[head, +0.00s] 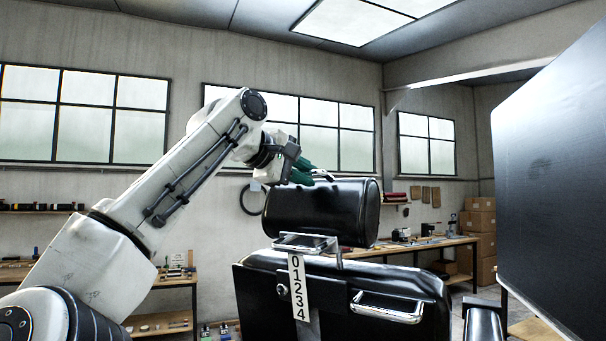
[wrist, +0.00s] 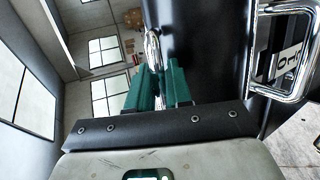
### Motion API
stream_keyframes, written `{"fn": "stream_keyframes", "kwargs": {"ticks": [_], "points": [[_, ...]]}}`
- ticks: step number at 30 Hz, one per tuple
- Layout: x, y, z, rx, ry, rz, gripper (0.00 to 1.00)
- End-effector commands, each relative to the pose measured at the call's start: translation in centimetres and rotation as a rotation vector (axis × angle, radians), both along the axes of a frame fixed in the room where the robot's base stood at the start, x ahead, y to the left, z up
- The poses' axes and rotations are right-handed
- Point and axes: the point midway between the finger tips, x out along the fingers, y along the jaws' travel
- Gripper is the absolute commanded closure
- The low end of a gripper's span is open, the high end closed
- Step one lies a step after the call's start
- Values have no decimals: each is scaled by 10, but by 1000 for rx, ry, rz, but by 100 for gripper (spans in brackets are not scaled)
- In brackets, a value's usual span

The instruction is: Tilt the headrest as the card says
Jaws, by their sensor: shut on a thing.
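The black headrest (head: 315,213), a padded roll, sits above the black chair back (head: 262,300); it also shows in the wrist view (wrist: 205,40). My gripper (head: 308,172) is at the headrest's top edge. In the wrist view its green fingers (wrist: 160,85) are closed around a chrome bar (wrist: 152,48) beside the headrest. A white scale strip (head: 298,288) marked 0 to 4 hangs below the headrest, and part of it shows in the wrist view (wrist: 289,62). I cannot make out a pointer on it. I see no readable card.
A chrome loop (head: 303,242) sits under the headrest, and a chrome handle (head: 388,308) is on the chair back. A large dark panel (head: 555,170) stands close at the right. Workbenches (head: 165,280) with small items line the wall, and cardboard boxes (head: 478,235) are stacked behind.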

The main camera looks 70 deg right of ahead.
Motion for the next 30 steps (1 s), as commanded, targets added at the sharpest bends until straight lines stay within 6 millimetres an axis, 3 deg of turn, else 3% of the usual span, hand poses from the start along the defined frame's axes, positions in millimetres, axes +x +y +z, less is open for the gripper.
{"fn": "stream_keyframes", "kwargs": {"ticks": [2,3,9,20,30], "points": [[-1,-1,1,-4,0,0,100],[-1,-1,1,-4,0,0,80],[-1,-1,1,-3,-1,0,61],[4,7,2,-1,-1,2,61],[31,58,20,-3,0,2,61]]}}
